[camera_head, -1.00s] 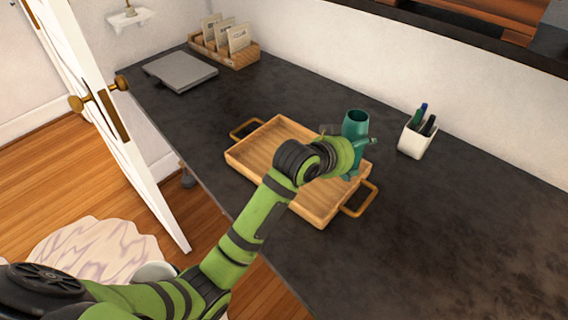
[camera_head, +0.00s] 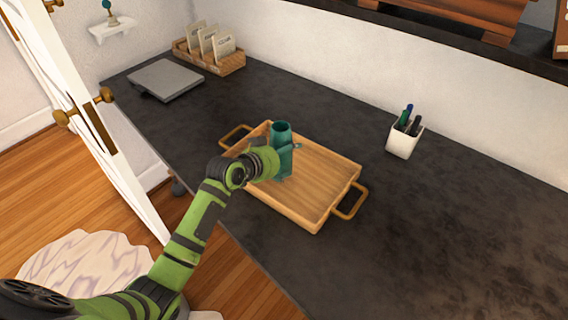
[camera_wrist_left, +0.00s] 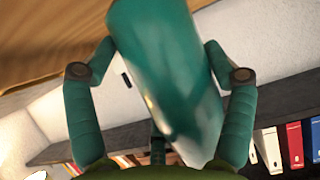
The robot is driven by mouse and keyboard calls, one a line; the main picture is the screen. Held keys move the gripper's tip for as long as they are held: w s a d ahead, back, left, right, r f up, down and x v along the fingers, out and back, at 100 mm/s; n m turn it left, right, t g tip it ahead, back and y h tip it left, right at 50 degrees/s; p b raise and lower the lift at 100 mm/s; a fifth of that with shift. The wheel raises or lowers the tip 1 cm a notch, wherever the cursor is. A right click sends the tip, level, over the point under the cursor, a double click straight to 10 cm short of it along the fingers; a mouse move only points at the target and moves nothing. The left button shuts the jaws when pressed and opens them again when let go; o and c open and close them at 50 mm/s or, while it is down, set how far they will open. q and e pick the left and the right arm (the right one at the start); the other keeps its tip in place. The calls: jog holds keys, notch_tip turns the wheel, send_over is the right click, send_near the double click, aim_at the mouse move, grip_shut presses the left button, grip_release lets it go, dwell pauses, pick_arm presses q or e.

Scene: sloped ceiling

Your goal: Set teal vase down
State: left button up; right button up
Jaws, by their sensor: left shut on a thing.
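The teal vase (camera_head: 281,132) is upright over the left half of the wooden tray (camera_head: 330,180). My left gripper (camera_head: 287,153) is shut around the vase's middle. The vase's rim shows above the gripper and a bit of its lower part shows below. I cannot tell whether its base touches the tray floor. In the left wrist view the vase (camera_wrist_left: 165,65) fills the middle, between the two green fingers of the left gripper (camera_wrist_left: 160,65). My right gripper is not in view.
A white cup of pens (camera_head: 403,141) stands behind the tray to the right. A grey laptop (camera_head: 166,79) and a wooden file holder (camera_head: 225,62) lie at the far left. The dark counter (camera_head: 440,230) is clear on the right. A white door (camera_head: 100,140) stands at left.

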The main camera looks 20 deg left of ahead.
aim_at(284, 164)
pick_arm(q)
notch_tip(284, 164, down, 3)
jog(key=shift+r, duration=0.2)
jog(key=shift+f, duration=0.25)
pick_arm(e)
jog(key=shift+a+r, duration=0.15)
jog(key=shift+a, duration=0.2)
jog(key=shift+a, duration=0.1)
pick_arm(q)
jog(key=shift+f, duration=0.2)
jog(key=o, duration=1.2)
